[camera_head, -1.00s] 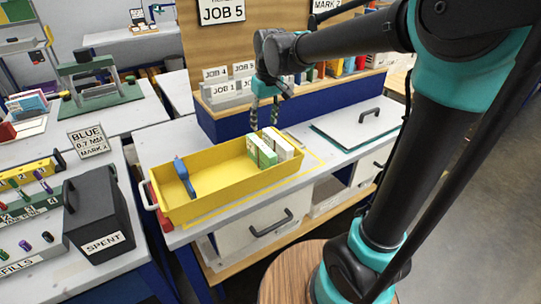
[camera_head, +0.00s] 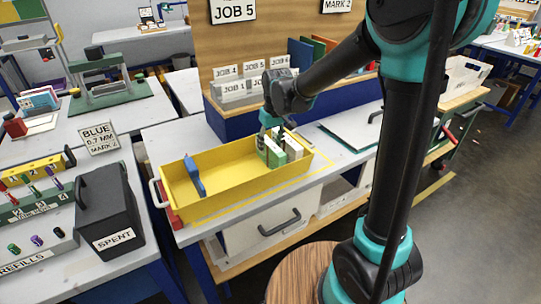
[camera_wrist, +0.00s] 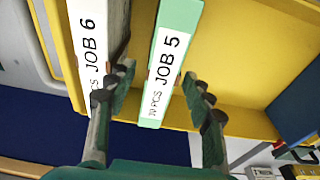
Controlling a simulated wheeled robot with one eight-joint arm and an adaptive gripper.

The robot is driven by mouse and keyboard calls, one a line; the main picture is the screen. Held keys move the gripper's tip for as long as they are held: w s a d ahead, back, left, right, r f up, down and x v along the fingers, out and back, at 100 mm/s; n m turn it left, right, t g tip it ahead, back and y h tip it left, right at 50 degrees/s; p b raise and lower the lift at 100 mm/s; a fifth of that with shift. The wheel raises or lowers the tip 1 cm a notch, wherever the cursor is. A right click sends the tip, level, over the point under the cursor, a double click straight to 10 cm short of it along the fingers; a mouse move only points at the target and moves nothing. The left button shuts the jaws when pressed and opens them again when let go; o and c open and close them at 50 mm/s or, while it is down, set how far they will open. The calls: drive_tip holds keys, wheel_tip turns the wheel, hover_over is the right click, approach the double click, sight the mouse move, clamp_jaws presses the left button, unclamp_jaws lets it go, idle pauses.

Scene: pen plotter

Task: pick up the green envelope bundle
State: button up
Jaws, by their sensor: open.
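The green envelope bundle (camera_head: 272,156) stands on edge at the right end of the yellow tray (camera_head: 232,192). In the wrist view, the green bundle (camera_wrist: 173,50) carries a white "JOB 5" label. A white-labelled "JOB 6" bundle (camera_wrist: 90,50) stands beside it; it also shows in the head view (camera_head: 293,148). My gripper (camera_head: 271,137) is over the tray's right end, pointing down. In the wrist view my gripper (camera_wrist: 158,76) is open, with one finger on each side of the green bundle. The left finger is by the gap between the bundles. Contact cannot be told.
A rack of job cards (camera_head: 245,85) stands behind the tray. A black "SPENT" box (camera_head: 105,210) stands to the left. A flat panel with a handle (camera_head: 350,130) lies to the right.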

sight(270, 154)
drive_tip(key=shift+w+a+f, duration=0.1)
drive_tip(key=shift+w+f, duration=0.05)
drive_tip(key=shift+f, duration=1.15)
drive_tip(key=shift+w+a+f, duration=0.1)
drive_tip(key=shift+w+f, duration=0.05)
drive_tip(key=shift+f, duration=1.1)
clamp_jaws()
